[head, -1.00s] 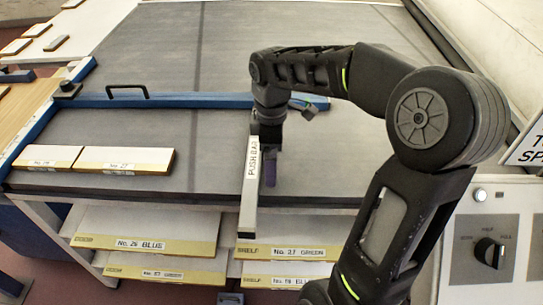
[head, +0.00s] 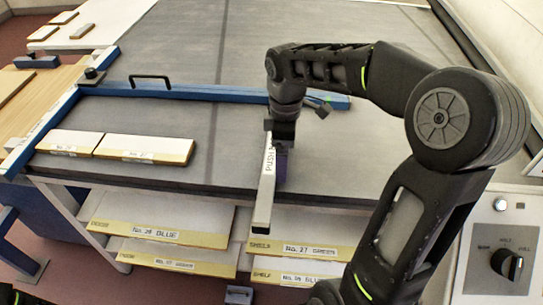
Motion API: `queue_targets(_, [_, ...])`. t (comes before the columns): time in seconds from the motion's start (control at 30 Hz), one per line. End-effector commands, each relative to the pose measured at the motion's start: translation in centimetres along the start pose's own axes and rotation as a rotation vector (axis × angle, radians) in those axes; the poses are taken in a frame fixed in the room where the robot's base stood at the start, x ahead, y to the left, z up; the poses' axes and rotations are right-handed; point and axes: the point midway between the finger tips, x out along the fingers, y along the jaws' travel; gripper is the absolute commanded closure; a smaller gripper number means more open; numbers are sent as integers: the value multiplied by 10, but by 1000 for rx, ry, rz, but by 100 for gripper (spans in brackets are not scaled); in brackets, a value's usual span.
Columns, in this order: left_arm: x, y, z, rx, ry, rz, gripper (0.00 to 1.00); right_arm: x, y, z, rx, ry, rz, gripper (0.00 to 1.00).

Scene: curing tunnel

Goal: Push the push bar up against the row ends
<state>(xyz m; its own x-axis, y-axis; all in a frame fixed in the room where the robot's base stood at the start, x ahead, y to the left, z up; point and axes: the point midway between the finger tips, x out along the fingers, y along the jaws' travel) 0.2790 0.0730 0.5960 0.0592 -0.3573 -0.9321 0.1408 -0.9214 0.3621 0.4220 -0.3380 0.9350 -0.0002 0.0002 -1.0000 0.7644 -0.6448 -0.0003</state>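The push bar (head: 265,190) is a pale, narrow bar with a "PUSH" label partly covered by my gripper. It lies lengthwise over the front edge of the grey belt. My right gripper (head: 283,135) is shut on its far part from above; a purple piece shows beside it. The row is two white boards with yellow front edges, a left board (head: 70,141) and a right board (head: 145,147), lying end to end at the belt's front left. A clear gap of bare belt separates the right board's end from the push bar. My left gripper is not in view.
A blue rail (head: 200,94) with a black handle (head: 150,78) crosses the belt behind the row. Shelves below the front edge hold several labelled boards (head: 160,233). A control panel with a black knob (head: 507,264) stands at right.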

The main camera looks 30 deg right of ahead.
Motion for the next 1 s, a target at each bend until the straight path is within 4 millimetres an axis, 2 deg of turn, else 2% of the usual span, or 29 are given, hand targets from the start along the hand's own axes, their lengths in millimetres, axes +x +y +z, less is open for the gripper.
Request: queue_targets(1.0, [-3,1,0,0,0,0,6,0,0,-27,-3,2,1,0])
